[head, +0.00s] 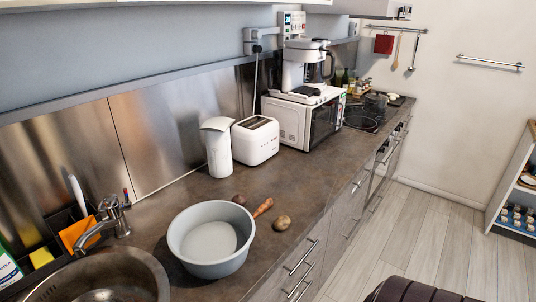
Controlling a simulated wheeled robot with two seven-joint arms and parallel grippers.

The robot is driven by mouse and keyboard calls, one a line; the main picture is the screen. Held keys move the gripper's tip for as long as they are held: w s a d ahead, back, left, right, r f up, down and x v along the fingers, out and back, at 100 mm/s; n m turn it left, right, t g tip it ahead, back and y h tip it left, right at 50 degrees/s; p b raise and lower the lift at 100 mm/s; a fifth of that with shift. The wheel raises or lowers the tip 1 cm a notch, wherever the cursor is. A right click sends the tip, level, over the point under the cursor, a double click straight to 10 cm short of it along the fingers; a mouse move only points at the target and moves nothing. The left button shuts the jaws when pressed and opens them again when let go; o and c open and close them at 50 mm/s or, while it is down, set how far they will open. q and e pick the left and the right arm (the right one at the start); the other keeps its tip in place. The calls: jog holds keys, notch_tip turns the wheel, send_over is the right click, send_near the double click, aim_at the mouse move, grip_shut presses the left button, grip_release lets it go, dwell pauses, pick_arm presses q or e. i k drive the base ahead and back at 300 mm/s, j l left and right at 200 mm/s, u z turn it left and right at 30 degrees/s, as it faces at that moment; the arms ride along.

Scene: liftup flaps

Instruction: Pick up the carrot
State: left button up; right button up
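An orange-brown carrot (263,208) lies on the dark countertop (300,185), just right of a large grey bowl (182,250). The bowl's rim is very close to the carrot's near end; I cannot tell whether they touch. A tan potato (282,222) lies to the right of the carrot. A dark reddish round vegetable (239,199) lies to its left, behind the bowl's rim. The bowl looks empty. Neither of my grippers is in view.
A metal sink with a faucet (108,217) is at the left. A white kettle (217,147), toaster (256,140) and microwave (291,122) stand along the back wall. The counter right of the toaster is clear up to its front edge.

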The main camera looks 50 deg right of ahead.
aim_at(268, 203)
jog(key=z, duration=1.55)
